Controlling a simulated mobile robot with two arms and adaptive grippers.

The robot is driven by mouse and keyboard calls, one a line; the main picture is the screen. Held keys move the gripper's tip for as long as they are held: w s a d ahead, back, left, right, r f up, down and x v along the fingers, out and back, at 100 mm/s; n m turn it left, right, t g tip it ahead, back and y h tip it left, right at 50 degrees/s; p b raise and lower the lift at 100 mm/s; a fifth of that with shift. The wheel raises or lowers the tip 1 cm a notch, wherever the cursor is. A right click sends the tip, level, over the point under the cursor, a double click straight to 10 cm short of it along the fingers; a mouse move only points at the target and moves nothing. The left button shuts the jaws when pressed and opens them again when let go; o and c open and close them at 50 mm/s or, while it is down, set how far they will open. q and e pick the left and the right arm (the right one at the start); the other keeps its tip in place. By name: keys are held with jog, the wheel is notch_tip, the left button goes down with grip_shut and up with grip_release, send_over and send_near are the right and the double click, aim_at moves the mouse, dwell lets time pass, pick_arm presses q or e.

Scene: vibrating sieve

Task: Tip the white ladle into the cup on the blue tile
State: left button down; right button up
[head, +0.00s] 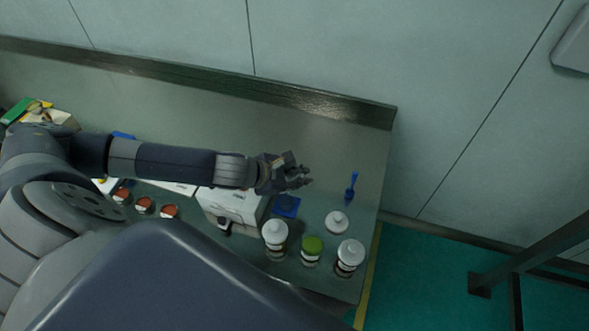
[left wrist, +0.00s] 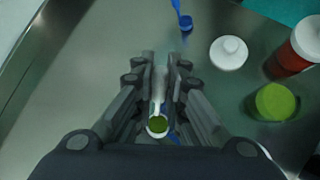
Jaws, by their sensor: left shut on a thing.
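My left gripper (head: 298,180) is above the steel table, just behind the blue tile (head: 286,206). In the left wrist view my left gripper (left wrist: 160,85) is shut on the white ladle (left wrist: 159,108), with its pale handle between the fingers. The ladle's round bowl shows green contents and points toward the bottom of that picture. A strip of blue shows beside and below the bowl. I cannot make out a cup on the tile in either view. My right gripper is out of view.
A blue ladle (head: 351,190) and a white lid (head: 336,222) lie to the right. A green-lidded jar (head: 312,244) stands between two white-lidded jars (head: 275,232) (head: 350,252) near the front edge. A white box-like machine (head: 232,205) is left of the tile. The back of the table is clear.

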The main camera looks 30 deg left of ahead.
pick_arm(q)
jog(key=d+f+m+y, duration=0.1)
jog(key=f+y, duration=0.1)
jog(key=d+f+g+y, duration=0.1)
jog(key=f+y, duration=0.1)
jog(key=w+d+f+m+y, duration=0.1)
jog(key=f+y, duration=0.1)
jog(key=y, duration=0.1)
jog(key=shift+d+m+g, duration=0.15)
jog(key=shift+m+g, duration=0.15)
jog(key=shift+g, duration=0.1)
jog(key=shift+f+y, duration=0.4)
jog(key=shift+y, duration=0.2)
dwell(1.1)
